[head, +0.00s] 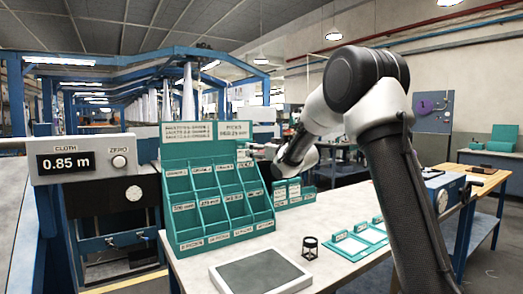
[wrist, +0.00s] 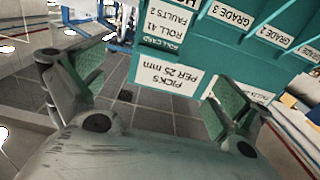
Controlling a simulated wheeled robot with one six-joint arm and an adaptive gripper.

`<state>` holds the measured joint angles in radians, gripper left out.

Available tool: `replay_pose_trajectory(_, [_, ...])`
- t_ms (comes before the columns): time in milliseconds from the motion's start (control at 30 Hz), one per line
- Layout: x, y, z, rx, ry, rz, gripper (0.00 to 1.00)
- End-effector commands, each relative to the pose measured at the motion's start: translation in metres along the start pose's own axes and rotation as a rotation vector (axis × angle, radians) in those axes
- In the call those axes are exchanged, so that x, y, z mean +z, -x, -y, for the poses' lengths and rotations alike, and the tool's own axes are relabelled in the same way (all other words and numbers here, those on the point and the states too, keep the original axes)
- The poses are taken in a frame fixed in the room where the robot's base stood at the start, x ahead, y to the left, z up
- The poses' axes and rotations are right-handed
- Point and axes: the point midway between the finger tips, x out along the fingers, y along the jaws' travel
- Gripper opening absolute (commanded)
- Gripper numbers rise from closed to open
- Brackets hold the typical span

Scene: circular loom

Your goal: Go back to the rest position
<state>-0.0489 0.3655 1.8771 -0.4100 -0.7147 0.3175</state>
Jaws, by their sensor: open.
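My gripper (wrist: 152,88) shows in the wrist view with its two green-padded fingers spread wide apart. Nothing is between them. Behind the fingers is the teal card rack (wrist: 240,62), with its labels upside down, among them a white "PICKS PER 25 mm" label (wrist: 168,75). In the head view my arm rises from the lower right, bends at the dark elbow and slopes down to the left, its far end close to the right of the teal rack (head: 190,236). The gripper fingers cannot be made out there.
The bench (head: 200,276) holds a grey pad in a white frame (head: 262,272), a small black stand (head: 310,247), teal-edged trays (head: 350,246) and a small teal card holder (head: 294,193). A cloth display (head: 82,163) reads 0.85 m at left. Grey floor tiles (wrist: 150,122) show in the wrist view.

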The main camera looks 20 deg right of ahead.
Motion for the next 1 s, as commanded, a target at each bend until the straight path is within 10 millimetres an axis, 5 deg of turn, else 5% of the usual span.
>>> replay_pose_trajectory(367, [0.007, 0.0, -0.003, 0.01, 0.019, 0.03, 1.0])
replay_pose_trajectory(467, [0.041, 0.005, -0.014, 0.057, 0.036, 0.161, 1.0])
replay_pose_trajectory(567, [0.104, 0.029, -0.027, 0.118, 0.035, 0.375, 1.0])
replay_pose_trajectory(633, [0.143, 0.069, -0.034, 0.167, 0.03, 0.56, 1.0])
replay_pose_trajectory(733, [0.171, 0.149, -0.034, 0.224, 0.013, 0.808, 1.0])
replay_pose_trajectory(1000, [0.173, 0.375, 0.009, 0.27, -0.093, 1.261, 1.0])
